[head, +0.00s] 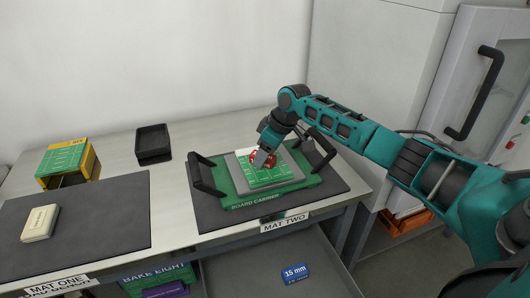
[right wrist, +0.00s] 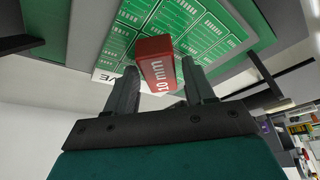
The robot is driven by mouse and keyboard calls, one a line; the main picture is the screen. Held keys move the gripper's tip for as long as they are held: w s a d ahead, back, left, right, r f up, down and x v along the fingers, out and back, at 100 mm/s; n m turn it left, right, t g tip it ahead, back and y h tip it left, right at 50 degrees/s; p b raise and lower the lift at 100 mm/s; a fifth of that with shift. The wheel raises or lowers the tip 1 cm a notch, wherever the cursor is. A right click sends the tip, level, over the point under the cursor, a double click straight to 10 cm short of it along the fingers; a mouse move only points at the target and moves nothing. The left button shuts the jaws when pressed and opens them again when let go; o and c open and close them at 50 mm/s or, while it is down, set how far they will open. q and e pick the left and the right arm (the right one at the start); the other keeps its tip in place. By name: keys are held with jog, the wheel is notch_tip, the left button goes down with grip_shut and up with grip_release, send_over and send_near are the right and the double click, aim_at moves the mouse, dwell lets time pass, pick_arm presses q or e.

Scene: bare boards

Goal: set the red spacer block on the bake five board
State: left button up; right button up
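The red spacer block, marked "10 mm" (right wrist: 156,62), is at the green bake five board (right wrist: 190,25), whose label shows only its last letters in the right wrist view. In the head view, the board (head: 266,180) lies on a grey plate in the green board carrier, and red parts of the block (head: 253,156) show around my gripper. My right gripper (head: 262,158) is low over the board. Its fingers (right wrist: 160,82) stand either side of the block, with a narrow gap at the right finger. Contact under the block is hard to see. My left gripper is out of view.
The board carrier (head: 228,186) has raised black handles and sits on the dark mat two (head: 212,217). A black tray (head: 153,144), a yellow-and-green stand (head: 63,160) and a cream block (head: 40,223) are to the left. A blue "15 mm" block (head: 295,273) lies below the bench.

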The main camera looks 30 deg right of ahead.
jog(key=shift+o, duration=0.5)
jog(key=shift+d+r, duration=0.1)
jog(key=shift+r, duration=0.25)
jog(key=p+v, duration=0.1)
jog(key=v, duration=1)
jog(key=shift+s+r, duration=0.15)
jog(key=shift+r, duration=0.1)
